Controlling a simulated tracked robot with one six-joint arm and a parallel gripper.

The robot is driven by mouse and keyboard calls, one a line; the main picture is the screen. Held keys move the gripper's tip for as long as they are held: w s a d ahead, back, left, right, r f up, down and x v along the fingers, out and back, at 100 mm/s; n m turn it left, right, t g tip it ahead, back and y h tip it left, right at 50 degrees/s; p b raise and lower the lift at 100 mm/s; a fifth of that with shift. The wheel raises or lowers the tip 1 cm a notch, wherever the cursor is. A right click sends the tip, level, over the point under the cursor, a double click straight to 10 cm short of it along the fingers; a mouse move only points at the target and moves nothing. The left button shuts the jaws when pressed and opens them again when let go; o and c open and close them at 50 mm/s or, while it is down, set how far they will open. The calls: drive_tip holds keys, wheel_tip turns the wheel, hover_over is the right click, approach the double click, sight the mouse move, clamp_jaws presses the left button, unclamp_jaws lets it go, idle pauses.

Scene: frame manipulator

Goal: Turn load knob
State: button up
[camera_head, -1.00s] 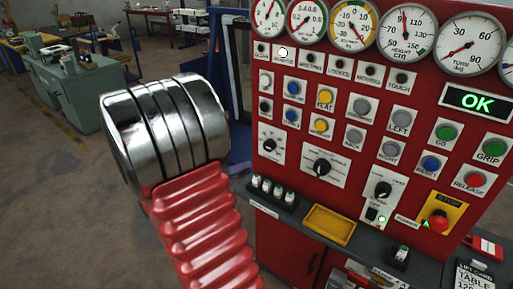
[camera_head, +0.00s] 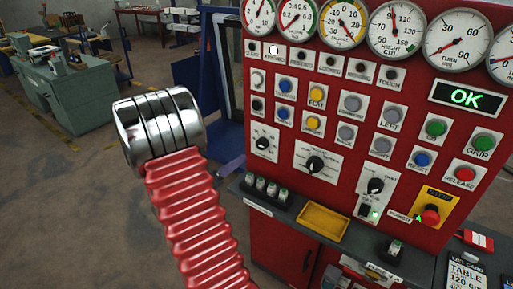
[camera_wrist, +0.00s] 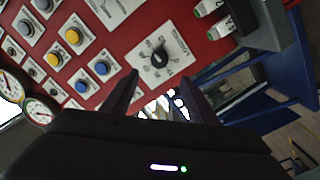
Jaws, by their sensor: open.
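A black rotary knob on a white plate with marks around it (camera_wrist: 158,57) is ahead of my gripper in the wrist view. It appears to be the leftmost of three knobs on the red panel in the head view (camera_head: 262,143). Its label is too small to read, so I cannot tell for sure that it is the load knob. My gripper (camera_wrist: 158,92) is open, with two dark fingers spread apart and nothing between them. The knob shows beyond the fingertips, between their directions and apart from them.
The red panel (camera_head: 345,95) also carries gauges, rows of buttons, a middle knob (camera_head: 314,163), a right knob (camera_head: 375,185) and a red stop button (camera_head: 430,215). Below are small fuse-like pieces (camera_head: 265,188) and a yellow tray (camera_head: 323,222) on a grey ledge.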

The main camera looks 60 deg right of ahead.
sight(259, 145)
drive_tip(key=x, duration=1.3)
drive_tip(key=shift+c, duration=0.3)
drive_tip(key=shift+f, duration=0.1)
drive_tip(key=c, duration=1)
